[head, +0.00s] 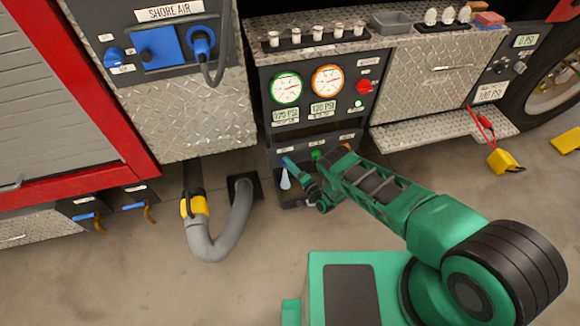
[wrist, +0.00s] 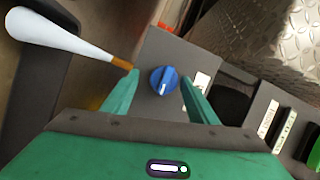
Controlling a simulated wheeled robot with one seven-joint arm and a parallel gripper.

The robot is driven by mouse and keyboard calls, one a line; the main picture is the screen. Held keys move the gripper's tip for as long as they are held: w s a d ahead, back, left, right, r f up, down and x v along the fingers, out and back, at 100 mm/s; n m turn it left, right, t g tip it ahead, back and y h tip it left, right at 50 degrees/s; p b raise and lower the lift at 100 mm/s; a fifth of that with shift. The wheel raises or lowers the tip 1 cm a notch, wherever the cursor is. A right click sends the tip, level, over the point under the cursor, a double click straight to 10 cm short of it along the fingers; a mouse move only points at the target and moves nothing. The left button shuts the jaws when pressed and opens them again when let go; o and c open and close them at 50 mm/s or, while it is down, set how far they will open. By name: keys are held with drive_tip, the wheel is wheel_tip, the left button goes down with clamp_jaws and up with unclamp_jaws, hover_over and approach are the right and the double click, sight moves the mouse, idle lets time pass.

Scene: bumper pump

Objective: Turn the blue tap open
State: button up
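The blue tap (wrist: 163,80) shows in the wrist view as a round knob with a pale pointer line, on a grey plate. My gripper (wrist: 158,77) is open, with one green finger on each side of the knob. A gap shows between the knob and each finger. I cannot tell how far the fingers reach along its depth. In the head view my gripper (head: 293,168) is at the lower left of the gauge panel, where a small bit of blue (head: 288,162) shows. The arm hides much of that area.
A white tapered thing (wrist: 60,33) with an orange tip is close to the left finger; a white piece (head: 285,181) also shows in the head view. The gauge panel (head: 318,72) is above. A grey hose (head: 211,244) lies left. Floor at the front left is clear.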

drive_tip(key=shift+a+r, duration=0.1)
drive_tip(key=shift+a, duration=0.05)
drive_tip(key=v, duration=1)
drive_tip(key=shift+s+d, duration=0.2)
drive_tip(key=shift+d, duration=0.15)
